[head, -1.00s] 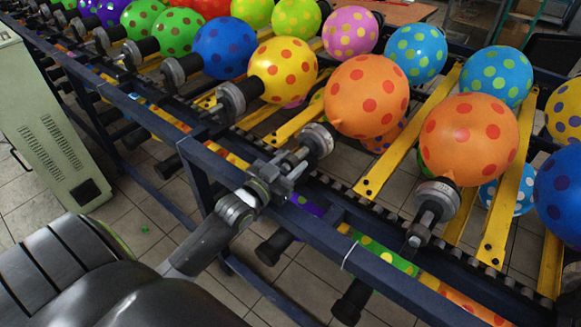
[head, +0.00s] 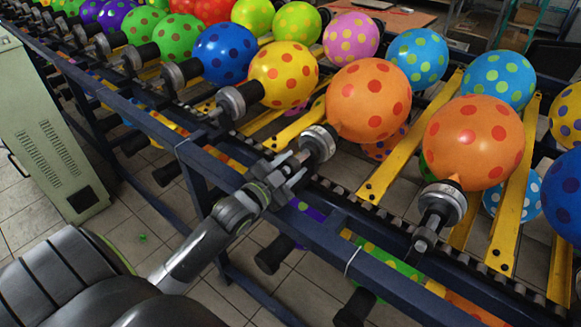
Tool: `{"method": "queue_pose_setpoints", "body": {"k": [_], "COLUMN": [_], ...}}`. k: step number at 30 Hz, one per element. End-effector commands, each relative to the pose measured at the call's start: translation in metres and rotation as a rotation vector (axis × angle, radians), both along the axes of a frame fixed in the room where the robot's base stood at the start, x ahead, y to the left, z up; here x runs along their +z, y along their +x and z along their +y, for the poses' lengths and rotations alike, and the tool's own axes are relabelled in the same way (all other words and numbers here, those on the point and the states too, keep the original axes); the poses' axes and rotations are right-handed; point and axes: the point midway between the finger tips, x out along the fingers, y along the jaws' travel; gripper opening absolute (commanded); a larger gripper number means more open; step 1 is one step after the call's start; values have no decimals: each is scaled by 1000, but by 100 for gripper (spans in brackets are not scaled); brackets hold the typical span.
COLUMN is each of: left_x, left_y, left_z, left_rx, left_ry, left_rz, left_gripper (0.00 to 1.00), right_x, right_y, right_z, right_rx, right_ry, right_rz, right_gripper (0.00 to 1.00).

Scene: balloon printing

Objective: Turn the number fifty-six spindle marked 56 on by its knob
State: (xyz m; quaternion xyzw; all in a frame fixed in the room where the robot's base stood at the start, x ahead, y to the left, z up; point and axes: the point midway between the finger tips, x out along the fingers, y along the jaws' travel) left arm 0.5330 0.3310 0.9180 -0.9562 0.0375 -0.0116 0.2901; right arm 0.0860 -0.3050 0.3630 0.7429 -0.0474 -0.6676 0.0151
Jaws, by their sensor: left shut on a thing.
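My left gripper (head: 293,166) reaches in from the lower left over the blue rail and is shut on the knob end of a spindle (head: 319,143). The fingers cover most of that knob. The spindle has a grey ring and carries an orange balloon with red dots (head: 369,99). I cannot read a number on it. A second spindle (head: 440,207) to the right, with another orange balloon (head: 472,142), is apart from the gripper. To the left is a black spindle (head: 240,98) with a yellow balloon (head: 283,73). My right gripper is not in view.
The blue frame rail (head: 385,277) runs diagonally below the row of spindles. Yellow bars (head: 406,143) lie between the balloons. A pale green cabinet (head: 50,150) stands at the left. Tiled floor shows below.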

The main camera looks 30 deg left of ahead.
Motion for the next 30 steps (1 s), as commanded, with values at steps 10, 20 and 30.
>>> {"method": "queue_pose_setpoints", "body": {"k": [10,20,30], "left_x": [-1,-1,-1], "left_y": [0,0,-25], "left_z": [0,0,3], "left_rx": [1,1,1], "left_ry": [0,-1,2], "left_rz": [3,1,5], "left_gripper": [43,61,61], "right_x": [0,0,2], "right_y": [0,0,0], "right_z": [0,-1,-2], "right_rx": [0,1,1], "right_ry": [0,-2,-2], "right_rz": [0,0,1], "right_gripper": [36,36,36]}}
